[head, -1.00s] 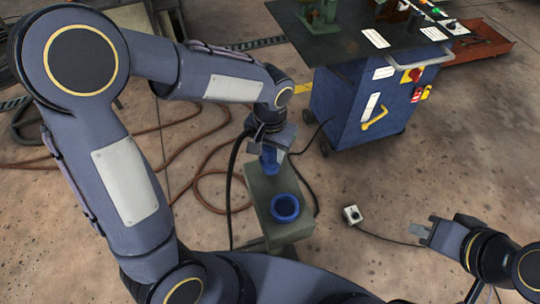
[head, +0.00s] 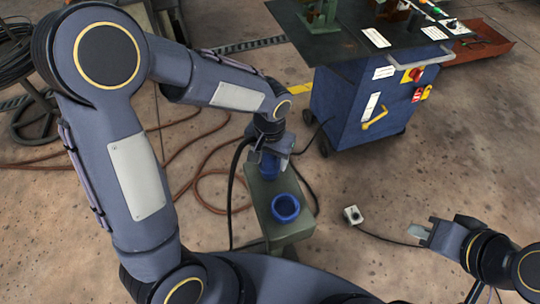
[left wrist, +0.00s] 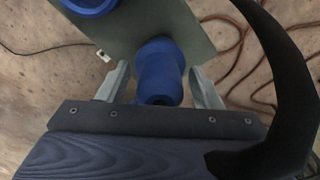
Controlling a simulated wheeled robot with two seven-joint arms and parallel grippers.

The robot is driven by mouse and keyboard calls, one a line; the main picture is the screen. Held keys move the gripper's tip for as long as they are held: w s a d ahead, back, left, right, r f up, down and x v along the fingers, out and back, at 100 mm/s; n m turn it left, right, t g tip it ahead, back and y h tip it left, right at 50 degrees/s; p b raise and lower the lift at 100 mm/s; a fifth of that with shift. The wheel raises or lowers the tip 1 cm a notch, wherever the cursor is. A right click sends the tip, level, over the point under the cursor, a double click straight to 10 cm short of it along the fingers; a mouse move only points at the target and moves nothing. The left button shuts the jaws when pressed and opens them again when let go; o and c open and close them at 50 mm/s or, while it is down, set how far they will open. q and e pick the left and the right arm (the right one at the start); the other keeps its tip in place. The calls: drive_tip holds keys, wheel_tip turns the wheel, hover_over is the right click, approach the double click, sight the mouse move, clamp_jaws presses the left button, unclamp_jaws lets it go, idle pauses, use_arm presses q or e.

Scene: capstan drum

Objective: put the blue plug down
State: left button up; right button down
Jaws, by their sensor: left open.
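The blue plug (head: 269,168) stands on the far end of the grey-green stand top (head: 262,198). In the left wrist view the plug (left wrist: 160,75) is between the two fingers of my left gripper (left wrist: 159,69), with gaps on both sides. In the head view my left gripper (head: 271,160) reaches down over the plug and hides its upper part. My left gripper is open. My right gripper (head: 424,232) is at the right, away from the stand; its jaw gap is not clear.
A blue ring-shaped socket (head: 286,207) is on the nearer part of the stand top. A blue wheeled cabinet (head: 350,105) with a dark top stands behind to the right. A small grey box (head: 352,214) with a cable lies on the floor. Brown hoses (head: 205,185) lie left of the stand.

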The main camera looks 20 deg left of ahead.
use_arm(q)
drive_tip(key=shift+r+p, duration=0.3)
wheel_tip(320, 180, up, 12)
drive_tip(key=shift+f+p, duration=0.15)
drive_tip(key=shift+p, duration=0.35)
drive_tip(key=s+a+n+t+h, duration=0.2)
drive_tip(key=s+a, duration=0.2)
drive_tip(key=s, duration=0.4)
drive_tip(key=s+a+r+n+t+h, duration=0.1)
drive_tip(key=s+a+n+t, duration=0.1)
drive_tip(key=s+a, duration=0.3)
drive_tip(key=s+t, duration=0.1)
drive_tip(key=s, duration=0.2)
drive_tip(key=shift+r+t+h, duration=0.3)
drive_tip(key=shift+h, duration=0.1)
drive_tip(key=shift+s+a+r, duration=0.1)
wheel_tip(320, 180, up, 3)
drive_tip(key=p, duration=0.3)
